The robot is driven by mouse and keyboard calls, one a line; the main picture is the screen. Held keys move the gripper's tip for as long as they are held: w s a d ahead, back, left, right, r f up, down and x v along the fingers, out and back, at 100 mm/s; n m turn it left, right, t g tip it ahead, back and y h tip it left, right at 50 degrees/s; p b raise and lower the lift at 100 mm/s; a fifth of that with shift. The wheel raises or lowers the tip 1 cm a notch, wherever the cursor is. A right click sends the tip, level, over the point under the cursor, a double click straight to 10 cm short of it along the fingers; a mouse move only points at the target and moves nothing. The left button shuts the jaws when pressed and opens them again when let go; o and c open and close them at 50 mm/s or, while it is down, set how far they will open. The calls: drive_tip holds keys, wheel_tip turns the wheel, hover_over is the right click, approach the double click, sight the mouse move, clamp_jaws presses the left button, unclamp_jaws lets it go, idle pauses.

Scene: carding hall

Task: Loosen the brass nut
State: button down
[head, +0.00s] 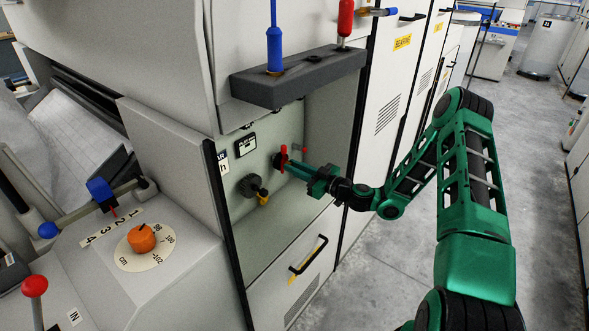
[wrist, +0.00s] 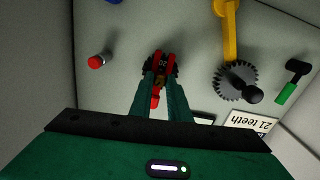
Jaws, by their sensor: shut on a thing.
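My gripper (head: 296,166) reaches from the right into the open recess of the grey machine. A dark toothed gear (wrist: 236,82) with a yellow part (wrist: 231,38) sits to the right of the fingers.
A rack (head: 300,77) holding a blue-handled tool (head: 274,48) and a red-handled tool (head: 345,18) juts out above the recess. A red-tipped post (wrist: 97,62) and a green-handled lever (wrist: 287,92) stick out from the panel. The floor aisle at right is clear.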

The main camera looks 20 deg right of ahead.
drive_tip(key=shift+w+d+f, duration=0.1)
drive_tip(key=shift+d+f, duration=0.15)
drive_tip(key=shift+d, duration=0.1)
drive_tip(key=c, duration=1.7)
unclamp_jaws()
drive_tip(key=shift+o, duration=0.2)
drive_tip(key=shift+a+r, duration=0.1)
drive_tip(key=shift+a, duration=0.05)
drive_tip(key=v, duration=1)
drive_tip(key=shift+s+d, duration=0.2)
drive_tip(key=shift+s, duration=0.1)
